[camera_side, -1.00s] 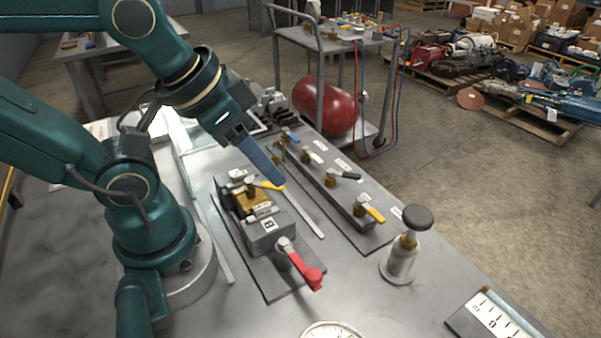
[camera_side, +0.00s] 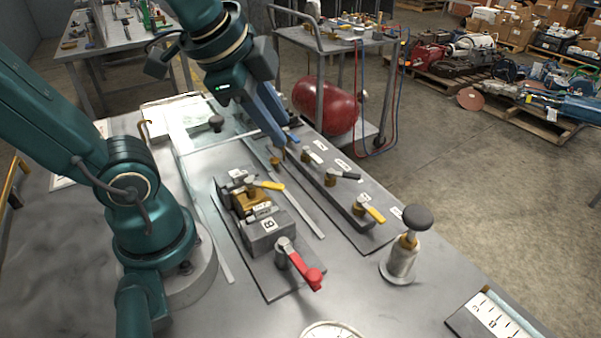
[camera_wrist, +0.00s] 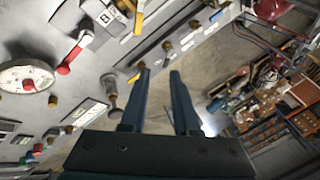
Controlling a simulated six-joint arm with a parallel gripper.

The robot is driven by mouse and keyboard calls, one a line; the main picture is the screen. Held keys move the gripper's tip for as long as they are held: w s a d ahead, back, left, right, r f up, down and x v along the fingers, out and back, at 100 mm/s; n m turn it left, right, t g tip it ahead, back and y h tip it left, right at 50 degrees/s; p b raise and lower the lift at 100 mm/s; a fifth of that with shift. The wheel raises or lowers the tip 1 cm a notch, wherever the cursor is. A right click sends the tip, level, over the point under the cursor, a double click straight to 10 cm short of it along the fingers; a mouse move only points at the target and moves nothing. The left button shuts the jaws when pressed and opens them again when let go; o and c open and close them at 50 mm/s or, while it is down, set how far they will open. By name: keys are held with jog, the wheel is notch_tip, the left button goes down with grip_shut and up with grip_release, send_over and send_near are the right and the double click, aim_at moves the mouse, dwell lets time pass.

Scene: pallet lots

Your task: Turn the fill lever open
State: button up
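A row of small brass valves stands on a grey plate, with yellow (camera_side: 375,214), black (camera_side: 347,175), white (camera_side: 314,156) and blue (camera_side: 292,137) lever handles. Their labels are too small to read, so I cannot tell which is the fill lever. A block marked B (camera_side: 268,228) carries another yellow lever (camera_side: 268,185) and a red lever (camera_side: 308,272). My gripper (camera_side: 283,143) is above the far end of the row, near the blue handle. In the wrist view its two fingers (camera_wrist: 160,72) are apart with nothing between them.
A black-knobbed metal post (camera_side: 402,258) stands near the bench's right edge. A round dial (camera_side: 332,331) lies at the front, and a scale plate (camera_side: 492,318) at front right. A cart (camera_side: 330,45) with a red tank (camera_side: 325,106) stands beyond the bench.

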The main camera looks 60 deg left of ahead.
jog(key=w+a+m+g+y, duration=0.1)
jog(key=w+a+m+y, duration=0.1)
jog(key=w+a+m, duration=0.35)
jog(key=m+g+y, duration=0.1)
jog(key=m+g, duration=0.3)
jog(key=m, duration=0.1)
send_near(294, 137)
jog(key=shift+n+g, duration=0.3)
jog(key=shift+n, duration=0.05)
jog(key=x, duration=0.5)
jog(key=shift+w+a+f, duration=0.1)
jog(key=shift+w+f, duration=0.1)
jog(key=shift+f, duration=0.15)
jog(key=shift+x, duration=0.75)
grip_shut()
